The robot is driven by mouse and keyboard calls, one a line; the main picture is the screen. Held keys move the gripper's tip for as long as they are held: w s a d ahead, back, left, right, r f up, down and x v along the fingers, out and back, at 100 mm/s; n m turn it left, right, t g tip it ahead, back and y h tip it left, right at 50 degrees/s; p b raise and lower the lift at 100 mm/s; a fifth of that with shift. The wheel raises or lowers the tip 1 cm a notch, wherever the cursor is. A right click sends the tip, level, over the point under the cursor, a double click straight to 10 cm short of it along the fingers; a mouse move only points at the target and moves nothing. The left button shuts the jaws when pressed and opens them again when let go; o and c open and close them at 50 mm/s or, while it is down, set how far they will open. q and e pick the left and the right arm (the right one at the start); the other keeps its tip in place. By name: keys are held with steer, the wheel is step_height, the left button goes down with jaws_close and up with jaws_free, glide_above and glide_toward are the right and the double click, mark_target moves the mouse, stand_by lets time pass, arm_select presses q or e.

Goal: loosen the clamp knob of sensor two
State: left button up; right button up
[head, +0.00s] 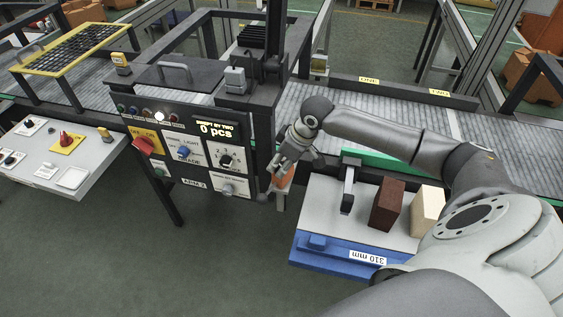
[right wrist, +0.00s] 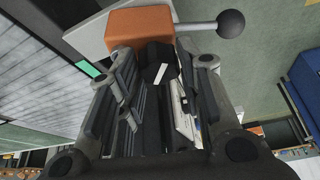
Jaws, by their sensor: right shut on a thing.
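My right gripper (head: 288,164) is at the right edge of the control panel, beside an orange block (head: 281,178). In the right wrist view its two fingers (right wrist: 162,88) stand on either side of a black knob with a white pointer line (right wrist: 160,66), and it is shut on this knob. The orange block (right wrist: 141,26) sits just beyond the knob, with a rod and dark ball (right wrist: 231,23) sticking out to the right. The fingers hide part of the knob. I cannot read any label naming the sensor. My left gripper is not in view.
The control panel (head: 180,178) with dials and a red switch (head: 144,146) is left of the gripper. A roller conveyor (head: 300,103) runs behind. A blue-based table (head: 330,262) at right bears a brown block (head: 387,204) and a cream block (head: 428,209).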

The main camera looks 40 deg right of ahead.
stand_by(0.3)
steer(key=o, duration=1)
steer(key=shift+r, duration=0.1)
steer(key=v, duration=1.2)
